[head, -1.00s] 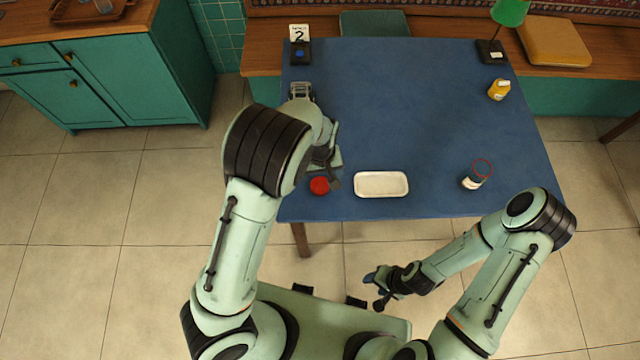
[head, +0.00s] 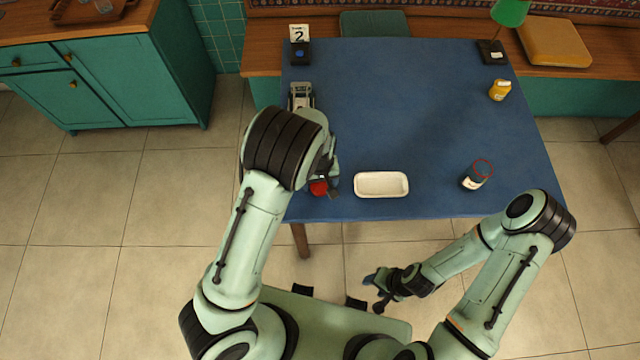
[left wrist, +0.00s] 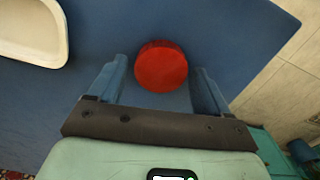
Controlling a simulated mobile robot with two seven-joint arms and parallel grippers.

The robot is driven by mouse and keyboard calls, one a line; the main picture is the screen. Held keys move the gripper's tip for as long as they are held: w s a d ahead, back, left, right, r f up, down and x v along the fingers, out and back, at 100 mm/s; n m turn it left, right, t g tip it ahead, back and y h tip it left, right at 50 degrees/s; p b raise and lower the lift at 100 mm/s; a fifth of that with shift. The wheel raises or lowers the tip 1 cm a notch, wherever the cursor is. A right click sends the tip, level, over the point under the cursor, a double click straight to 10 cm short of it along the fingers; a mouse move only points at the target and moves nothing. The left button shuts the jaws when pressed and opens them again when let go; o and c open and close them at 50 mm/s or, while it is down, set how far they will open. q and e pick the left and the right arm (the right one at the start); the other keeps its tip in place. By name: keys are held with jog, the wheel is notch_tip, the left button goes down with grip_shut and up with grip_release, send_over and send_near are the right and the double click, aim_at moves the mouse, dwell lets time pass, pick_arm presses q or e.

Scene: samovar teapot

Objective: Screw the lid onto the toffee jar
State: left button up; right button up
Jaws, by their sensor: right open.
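The red lid (head: 319,188) lies on the blue table near its front left edge, partly hidden by my left gripper (head: 326,188) in the head view. In the left wrist view the lid (left wrist: 161,67) sits between the tips of the open fingers of my left gripper (left wrist: 160,82), with a gap on each side. The toffee jar (head: 476,176), with a red rim and a pale label, stands at the right front of the table. My right gripper (head: 381,288) is open and empty, in front of the table's near edge.
A white tray (head: 381,185) lies between lid and jar; it also shows in the left wrist view (left wrist: 32,30). A yellow bottle (head: 499,90), a lamp (head: 491,52), a number card (head: 299,33) and a metal object (head: 300,95) stand farther back. The table's middle is clear.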

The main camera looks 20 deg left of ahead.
aim_at(320, 184)
pick_arm(q)
jog(key=c, duration=0.7)
jog(key=shift+r, duration=0.15)
jog(key=shift+c, duration=0.2)
notch_tip(320, 184, up, 20)
jog(key=p, duration=0.2)
pick_arm(e)
jog(key=w+r, duration=0.3)
jog(key=shift+w+r, duration=0.1)
jog(key=shift+r, duration=0.05)
jog(key=o, duration=0.8)
jog(key=shift+c, duration=0.2)
